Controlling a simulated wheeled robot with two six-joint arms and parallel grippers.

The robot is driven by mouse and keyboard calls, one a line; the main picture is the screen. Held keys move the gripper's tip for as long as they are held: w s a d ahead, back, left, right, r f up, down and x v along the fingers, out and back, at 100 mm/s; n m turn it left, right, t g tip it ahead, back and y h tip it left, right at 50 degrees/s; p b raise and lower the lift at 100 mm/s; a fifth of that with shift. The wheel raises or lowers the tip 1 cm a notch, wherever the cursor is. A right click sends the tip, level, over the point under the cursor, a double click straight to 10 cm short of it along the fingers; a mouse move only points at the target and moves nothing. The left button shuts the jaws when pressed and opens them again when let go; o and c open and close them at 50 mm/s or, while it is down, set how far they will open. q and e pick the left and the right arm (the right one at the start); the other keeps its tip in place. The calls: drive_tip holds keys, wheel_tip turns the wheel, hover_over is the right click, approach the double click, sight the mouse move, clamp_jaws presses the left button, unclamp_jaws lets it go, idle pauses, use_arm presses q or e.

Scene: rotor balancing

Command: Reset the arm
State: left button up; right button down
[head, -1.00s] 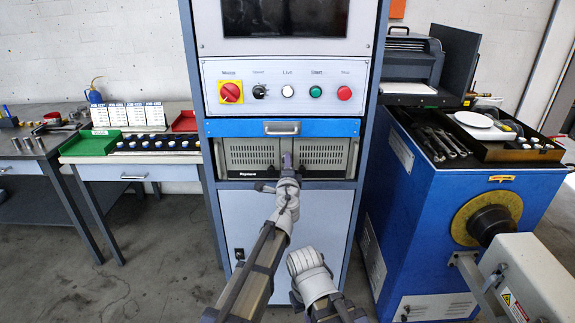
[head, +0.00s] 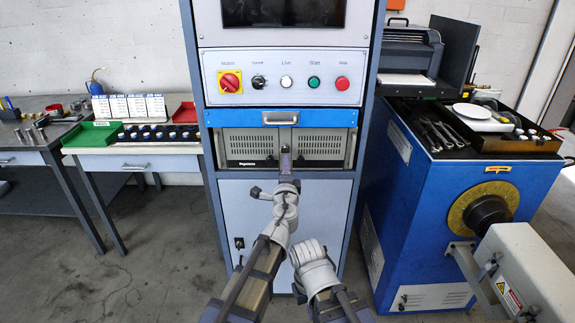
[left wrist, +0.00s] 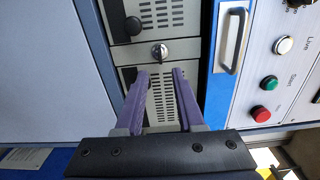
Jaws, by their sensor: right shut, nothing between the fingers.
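My left gripper (head: 286,152) is in front of the grey instrument unit (head: 240,148) in the middle cabinet, below the blue drawer (head: 232,119). In the left wrist view, its two purple fingers (left wrist: 163,85) stand apart with nothing between them. My right gripper (head: 306,254) is lower and to the right, in front of the cabinet's pale lower door (head: 325,205). It holds nothing visible, and its fingertips are hard to make out.
The control panel (head: 262,98) with its red switch and buttons is above the drawer. At left stands a bench with a green tray (head: 92,134) and a red tray (head: 186,113). At right stands a blue machine (head: 410,215) with a tool tray. Floor between is clear.

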use_arm(q)
drive_tip(key=shift+a, duration=0.1)
drive_tip(key=s+a+f+n+g+y, duration=0.35)
drive_tip(key=a+f+n, duration=0.2)
drive_tip(key=a, duration=0.35)
drive_tip(key=s+a+f+n+g+y, duration=0.35)
drive_tip(key=s+a+f+n, duration=0.2)
drive_tip(key=a, duration=0.35)
drive_tip(key=s+a+f+n+g+h, duration=0.2)
drive_tip(key=s+f+n+g, duration=0.2)
drive_tip(key=s+f+g, duration=0.15)
drive_tip(key=s+d+f+n+g+h, duration=0.2)
drive_tip(key=s+f, duration=0.1)
drive_tip(key=s, duration=0.3)
drive_tip(key=s+d+f+n+g+h, duration=0.1)
drive_tip(key=s+d+f+g+h, duration=0.15)
drive_tip(key=s, duration=0.45)
drive_tip(key=s+d+m+g, duration=0.1)
drive_tip(key=s+d+m, duration=0.4)
drive_tip(key=d, duration=0.5)
wheel_tip(320, 180, up, 16)
drive_tip(key=s+d+n+p, duration=0.1)
drive_tip(key=p, duration=1.5)
drive_tip(key=shift+y, duration=0.35)
